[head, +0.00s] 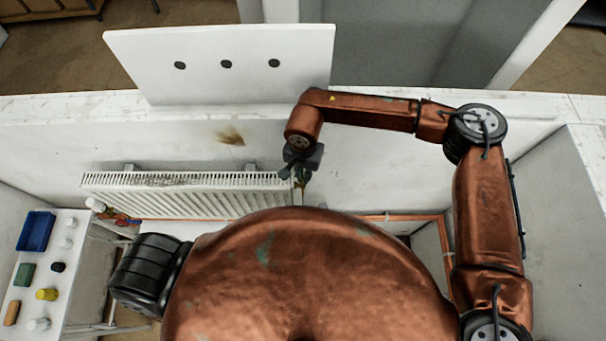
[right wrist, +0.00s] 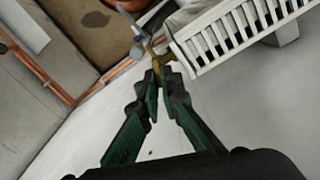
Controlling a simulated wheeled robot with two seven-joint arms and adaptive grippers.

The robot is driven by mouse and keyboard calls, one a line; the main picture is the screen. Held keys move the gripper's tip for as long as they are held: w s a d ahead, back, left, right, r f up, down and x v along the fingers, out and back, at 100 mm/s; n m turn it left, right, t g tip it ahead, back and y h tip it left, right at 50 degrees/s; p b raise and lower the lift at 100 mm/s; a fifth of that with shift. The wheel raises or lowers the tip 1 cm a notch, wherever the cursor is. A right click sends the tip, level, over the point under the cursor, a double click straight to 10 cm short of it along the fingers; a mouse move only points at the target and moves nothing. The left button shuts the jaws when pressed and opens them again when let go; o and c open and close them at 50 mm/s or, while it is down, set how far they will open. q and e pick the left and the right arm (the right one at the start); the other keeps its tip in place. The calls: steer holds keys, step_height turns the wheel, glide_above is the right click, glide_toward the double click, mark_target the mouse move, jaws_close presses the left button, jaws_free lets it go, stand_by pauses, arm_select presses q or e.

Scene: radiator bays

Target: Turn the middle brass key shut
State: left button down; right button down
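A brass key (right wrist: 157,62) is on the valve at the corner of the white radiator (right wrist: 232,35). In the head view this is the radiator's (head: 185,201) right end, where only a little brass shows (head: 301,181). My right gripper (right wrist: 160,77), with green and dark fingers, has its fingertips close together on either side of the key and appears shut on it. In the head view the right gripper (head: 300,165) points down beside the radiator end. Only one brass key can be made out. My left gripper is not in view.
A white board (head: 225,65) with three black dots stands on the wall's top ledge. Copper pipe (right wrist: 60,92) runs near the valve. A small table (head: 72,262) at the left holds a blue tray (head: 35,231) and several small items. The wall right of the valve is clear.

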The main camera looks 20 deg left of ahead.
steer(key=shift+b, duration=0.35)
steer(key=m+b, duration=0.5)
steer(key=b, duration=0.2)
steer(key=m+b, duration=0.5)
steer(key=b, duration=0.2)
steer(key=shift+s+d+f+m, duration=0.1)
steer(key=shift+d+m, duration=0.05)
steer(key=shift+m, duration=0.15)
steer(key=shift+s+m+b, duration=0.1)
steer(key=shift+m+b, duration=1.1)
steer(key=shift+r+m+b, duration=0.2)
steer(key=shift+m+b, duration=0.1)
steer(key=shift+m, duration=0.2)
steer(key=shift+r, duration=0.1)
steer(key=c, duration=2.4)
jaws_free()
step_height(320, 180, up, 12)
steer(key=shift+f, duration=0.1)
